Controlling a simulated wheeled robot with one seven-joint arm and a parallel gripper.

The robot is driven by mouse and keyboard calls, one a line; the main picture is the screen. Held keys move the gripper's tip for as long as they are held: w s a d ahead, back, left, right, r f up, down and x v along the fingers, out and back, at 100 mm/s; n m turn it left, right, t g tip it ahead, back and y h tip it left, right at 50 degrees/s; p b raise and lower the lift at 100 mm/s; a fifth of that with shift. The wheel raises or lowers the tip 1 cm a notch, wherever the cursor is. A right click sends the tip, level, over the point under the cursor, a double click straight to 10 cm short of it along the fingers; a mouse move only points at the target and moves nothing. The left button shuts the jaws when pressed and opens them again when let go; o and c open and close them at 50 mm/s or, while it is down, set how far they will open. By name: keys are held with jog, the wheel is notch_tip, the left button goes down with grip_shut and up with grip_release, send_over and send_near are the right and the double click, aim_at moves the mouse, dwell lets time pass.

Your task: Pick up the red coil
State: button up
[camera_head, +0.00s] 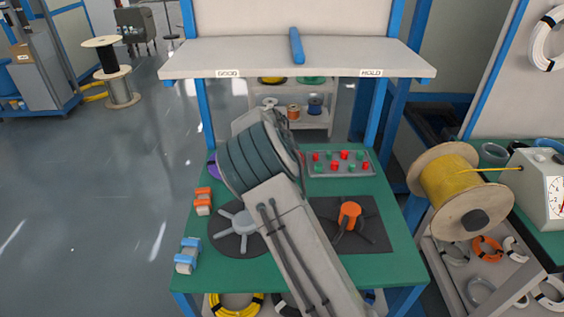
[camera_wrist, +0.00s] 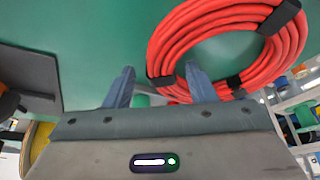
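The red coil (camera_wrist: 165,42) is a thick ring of red cable with black ties, at the top right of the wrist view. It lies by the green table surface (camera_wrist: 90,30). My gripper (camera_wrist: 158,66) is open, its two blue-grey fingers apart. In the picture, the near left part of the coil shows between the fingers, and the right finger overlaps its inner edge. I cannot tell whether they touch. In the head view my arm hides the coil and the gripper.
The green table holds a grey box with red and green buttons (camera_head: 340,163), an orange-hubbed spider on a dark mat (camera_head: 375,230), and orange (camera_head: 203,202) and blue (camera_head: 187,256) clamp-like blocks at left. A shelf (camera_head: 300,58) spans above. A yellow cable spool (camera_head: 450,185) stands right.

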grip_shut()
jog(key=shift+r, duration=0.1)
